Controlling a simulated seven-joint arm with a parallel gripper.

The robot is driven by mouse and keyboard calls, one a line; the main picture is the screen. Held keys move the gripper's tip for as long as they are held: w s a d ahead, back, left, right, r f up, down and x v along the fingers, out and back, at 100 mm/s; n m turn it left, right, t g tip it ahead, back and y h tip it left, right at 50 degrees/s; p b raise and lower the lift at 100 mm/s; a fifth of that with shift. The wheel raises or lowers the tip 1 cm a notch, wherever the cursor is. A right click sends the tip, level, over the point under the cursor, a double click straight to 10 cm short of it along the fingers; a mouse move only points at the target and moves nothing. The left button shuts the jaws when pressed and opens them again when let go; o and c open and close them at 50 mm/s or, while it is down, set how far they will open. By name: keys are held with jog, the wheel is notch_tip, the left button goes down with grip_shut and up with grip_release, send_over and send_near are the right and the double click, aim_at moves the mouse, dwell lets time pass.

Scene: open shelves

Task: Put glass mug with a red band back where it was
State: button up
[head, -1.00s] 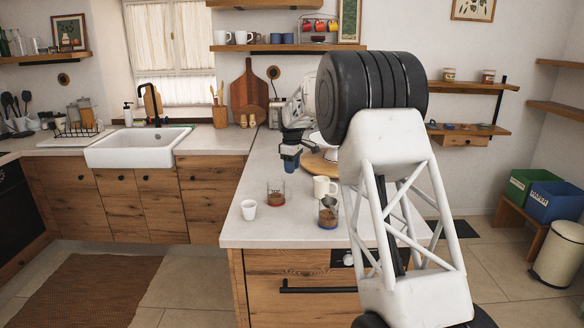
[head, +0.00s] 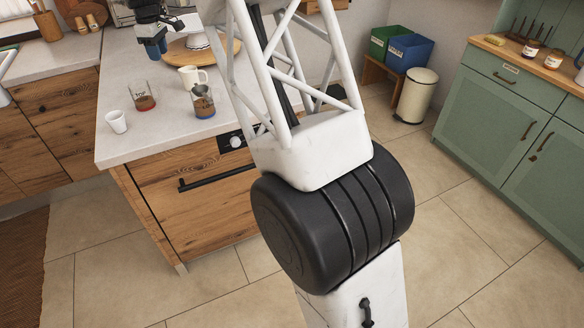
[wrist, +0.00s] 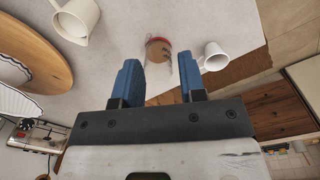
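The glass mug with a red band (head: 143,97) stands on the pale countertop, with brown contents low inside. It also shows in the wrist view (wrist: 158,52), beyond and between my fingertips. My gripper (head: 155,48) hangs above the counter, behind the mug in the head view. Its two blue fingers (wrist: 160,80) are apart with nothing held between them. A similar glass mug with a blue band (head: 203,103) stands to the right.
A small white cup (head: 116,122) stands left of the red-banded mug. A cream mug (head: 192,77) and a round wooden board (head: 186,54) are behind. The counter's front edge is close. Green cabinets (head: 510,120) stand at the right.

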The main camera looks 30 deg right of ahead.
jog(key=s+d+r+m, duration=0.2)
jog(key=s+d+r, duration=0.1)
jog(key=s, duration=0.8)
jog(key=s+d+r+m+t, duration=0.1)
jog(key=s+d+r+m, duration=0.2)
jog(key=s, duration=0.7)
jog(key=s+d+r+m, duration=0.1)
jog(key=s+d+r, duration=0.25)
jog(key=s, duration=0.75)
jog(key=s+d+f+m, duration=0.1)
jog(key=s+f+m, duration=0.1)
jog(key=s, duration=0.8)
jog(key=s+d+f+m, duration=0.2)
jog(key=s+f, duration=0.2)
jog(key=s, duration=0.7)
jog(key=s+d+f+m+t, duration=0.1)
jog(key=s+f, duration=0.3)
jog(key=s, duration=0.7)
jog(key=shift+d+m, duration=0.5)
jog(key=shift+d, duration=0.2)
